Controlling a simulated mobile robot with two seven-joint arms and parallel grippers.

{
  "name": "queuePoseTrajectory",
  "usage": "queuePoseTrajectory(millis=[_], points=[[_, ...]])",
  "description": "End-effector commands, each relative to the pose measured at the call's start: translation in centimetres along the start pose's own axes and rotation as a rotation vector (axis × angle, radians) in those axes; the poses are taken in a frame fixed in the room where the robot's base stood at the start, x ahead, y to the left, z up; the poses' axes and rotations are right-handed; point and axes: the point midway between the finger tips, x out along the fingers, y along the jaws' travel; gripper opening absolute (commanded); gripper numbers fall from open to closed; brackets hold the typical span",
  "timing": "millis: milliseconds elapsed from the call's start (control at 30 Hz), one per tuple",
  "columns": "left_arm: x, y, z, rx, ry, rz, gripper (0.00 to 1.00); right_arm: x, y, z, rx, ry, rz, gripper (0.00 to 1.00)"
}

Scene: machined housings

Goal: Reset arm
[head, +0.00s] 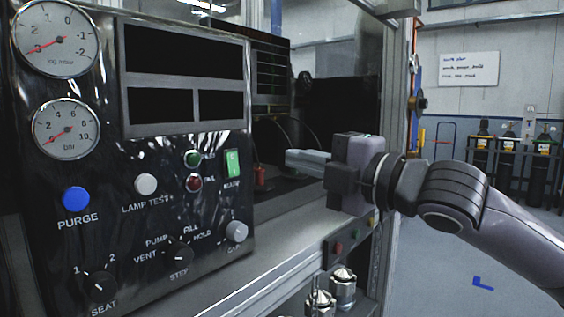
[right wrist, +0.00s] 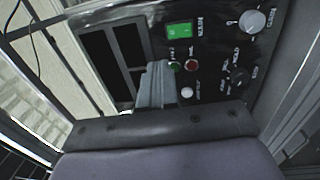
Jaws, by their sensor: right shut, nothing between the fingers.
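My right arm comes in from the right in the head view. Its gripper (head: 290,158) is shut and empty, with the fingers pointing left toward the control panel (head: 100,165). The fingertips are apart from the panel face, to the right of the green MAIN switch (head: 232,163). The right wrist view shows the shut fingers (right wrist: 158,68) in front of the panel, near the green lamp (right wrist: 172,50) and the red lamp (right wrist: 191,65). The lit green switch also shows there (right wrist: 179,30). My left gripper is not in view.
The panel carries a blue PURGE button (head: 76,199), a white LAMP TEST button (head: 146,184), a STEP knob (head: 178,254), a SEAT knob (head: 101,287) and two gauges. Metal fittings (head: 342,287) stand below. Gas cylinders (head: 507,150) stand at the back right. Floor at right is open.

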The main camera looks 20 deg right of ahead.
Motion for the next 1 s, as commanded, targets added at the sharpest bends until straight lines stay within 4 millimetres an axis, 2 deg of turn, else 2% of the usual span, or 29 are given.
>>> queuePoseTrajectory(millis=[200,733,867,1000], points=[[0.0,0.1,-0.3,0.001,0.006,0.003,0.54,-1.2,0.2,0.0,0.001,-0.001,-0.002,0.0],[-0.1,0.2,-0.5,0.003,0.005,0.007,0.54,-1.2,0.5,0.0,0.0,0.0,-0.001,0.0],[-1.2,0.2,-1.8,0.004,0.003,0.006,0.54,-1.1,2.4,0.0,0.0,0.0,0.0,0.0],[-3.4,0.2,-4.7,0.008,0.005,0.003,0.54,-0.8,6.1,0.0,0.0,0.0,0.0,0.0]])
